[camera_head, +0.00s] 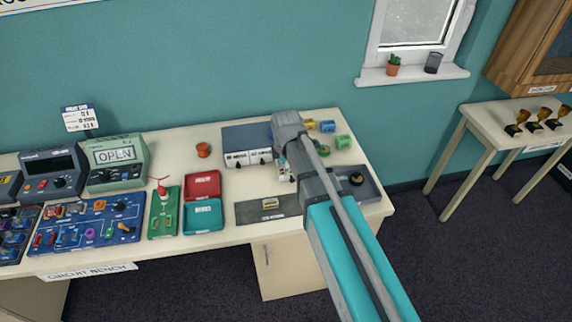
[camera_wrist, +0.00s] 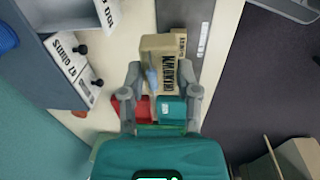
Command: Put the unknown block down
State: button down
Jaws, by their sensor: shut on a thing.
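The unknown block, a tan box with dark lettering (camera_wrist: 172,69), is between the two fingers of my gripper (camera_wrist: 160,76) in the wrist view. My gripper is shut on it. In the head view my gripper (camera_head: 285,173) hangs over the bench behind the dark grey mat (camera_head: 247,213), and the held block is mostly hidden by the arm. Another tan block (camera_head: 270,203) rests on the mat; its edge also shows behind the held block in the wrist view (camera_wrist: 181,36). I cannot read the held block's label in full.
A red tray (camera_head: 203,173) and a teal tray (camera_head: 189,220) lie left of the mat. A grey drawer unit (camera_head: 247,137) stands behind. A dark tray (camera_head: 370,182) is to the right. Small coloured blocks (camera_head: 343,142) lie at the back right. The mat's left part is bare.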

jog(key=d, duration=0.3)
jog(key=shift+w+d+g, duration=0.3)
jog(key=shift+d+g, duration=0.1)
jog(key=w+a+f+b, duration=0.1)
jog(key=w+f+b, duration=0.2)
jog(key=w, duration=0.1)
jog(key=w+a+f+b, duration=0.1)
jog(key=w+f+b, duration=0.2)
jog(key=w, duration=0.1)
jog(key=w+a+f+b, duration=0.1)
jog(key=w+f+b, duration=0.2)
jog(key=w, duration=0.1)
jog(key=shift+w+a, duration=0.3)
jog(key=shift+w, duration=0.05)
jog(key=shift+f, duration=0.1)
dwell(0.4)
